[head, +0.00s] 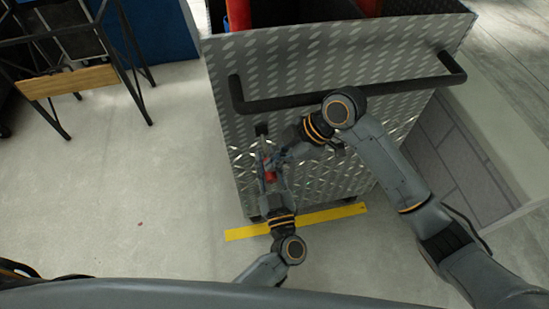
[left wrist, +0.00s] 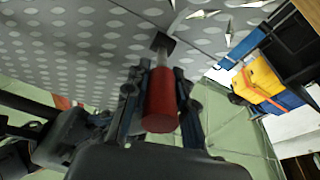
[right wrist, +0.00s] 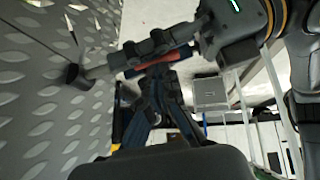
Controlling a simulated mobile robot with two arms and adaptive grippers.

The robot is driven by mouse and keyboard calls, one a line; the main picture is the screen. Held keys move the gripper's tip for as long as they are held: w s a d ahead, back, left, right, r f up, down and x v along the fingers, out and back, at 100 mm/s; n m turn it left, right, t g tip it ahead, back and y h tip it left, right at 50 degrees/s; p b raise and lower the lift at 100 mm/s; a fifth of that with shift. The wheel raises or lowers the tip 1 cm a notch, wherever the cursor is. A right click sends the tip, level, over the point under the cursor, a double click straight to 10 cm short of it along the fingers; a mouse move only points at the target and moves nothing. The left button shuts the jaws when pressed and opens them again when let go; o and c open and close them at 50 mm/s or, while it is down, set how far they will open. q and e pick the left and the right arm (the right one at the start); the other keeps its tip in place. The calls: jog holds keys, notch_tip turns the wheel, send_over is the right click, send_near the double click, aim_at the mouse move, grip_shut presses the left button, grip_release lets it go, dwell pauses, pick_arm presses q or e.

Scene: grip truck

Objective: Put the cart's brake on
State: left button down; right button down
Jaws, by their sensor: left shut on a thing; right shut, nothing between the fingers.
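The cart (head: 330,60) has a patterned metal panel with a black push bar (head: 300,101) across it. The brake lever has a red cylindrical grip (left wrist: 161,100) on a short metal rod, which comes from a black mount (left wrist: 164,43) on the panel. The red grip also shows in the head view (head: 270,176). My left gripper (left wrist: 160,88) is shut on the red grip, one finger on each side. My right gripper (right wrist: 157,76) is shut and empty, its fingertips close to the left gripper and lever. Whether they touch is unclear.
A yellow strip (head: 297,222) lies on the floor by the cart's base. A black-framed stand with a wooden board (head: 67,82) is at the upper left. A low grey block wall (head: 455,160) is right of the cart.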

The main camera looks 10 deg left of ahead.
jog(key=shift+d+f, duration=0.15)
jog(key=shift+f, duration=0.75)
pick_arm(q)
jog(key=c, duration=1.2)
grip_release()
jog(key=shift+a+r, duration=0.1)
jog(key=shift+o, duration=0.6)
jog(key=shift+d, duration=0.2)
pick_arm(e)
jog(key=shift+d, duration=0.15)
